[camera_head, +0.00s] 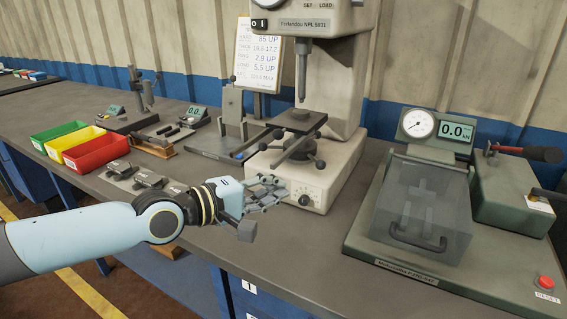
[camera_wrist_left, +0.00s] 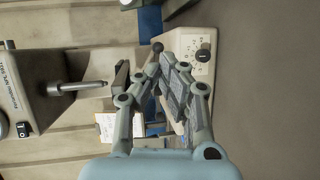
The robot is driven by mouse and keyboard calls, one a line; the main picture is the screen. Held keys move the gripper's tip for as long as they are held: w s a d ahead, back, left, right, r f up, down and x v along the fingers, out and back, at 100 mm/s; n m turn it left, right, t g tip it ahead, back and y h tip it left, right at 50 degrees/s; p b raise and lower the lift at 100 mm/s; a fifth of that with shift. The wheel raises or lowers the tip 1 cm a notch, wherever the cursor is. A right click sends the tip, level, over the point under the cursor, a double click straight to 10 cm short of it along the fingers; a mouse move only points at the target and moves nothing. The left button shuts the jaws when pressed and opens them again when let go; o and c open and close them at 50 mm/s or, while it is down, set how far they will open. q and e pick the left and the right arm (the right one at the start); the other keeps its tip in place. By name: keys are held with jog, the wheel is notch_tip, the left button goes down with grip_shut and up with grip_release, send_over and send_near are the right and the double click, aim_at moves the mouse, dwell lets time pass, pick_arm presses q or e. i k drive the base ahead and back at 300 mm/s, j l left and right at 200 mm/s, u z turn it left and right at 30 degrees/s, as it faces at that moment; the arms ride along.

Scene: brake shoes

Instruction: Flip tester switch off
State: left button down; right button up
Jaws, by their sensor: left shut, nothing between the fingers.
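The cream bench tester (camera_head: 345,85) stands at the back centre of the bench. The rocker switch also shows at the left edge of the wrist view (camera_wrist_left: 22,130); I cannot tell which side is pressed. A black round knob (camera_head: 304,200) is on the front of its base, and in the wrist view (camera_wrist_left: 203,57) too. My left gripper (camera_head: 279,190) is shut and empty, in front of the tester's base and left of the knob, well below the rocker switch. My right gripper is out of view.
A guarded gauge machine (camera_head: 425,200) stands to the right. Red, yellow and green bins (camera_head: 95,152) and small gauges are left. Bare bench lies between base and guarded machine.

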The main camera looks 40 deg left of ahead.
aim_at(256, 24)
jog(key=u, duration=1.4)
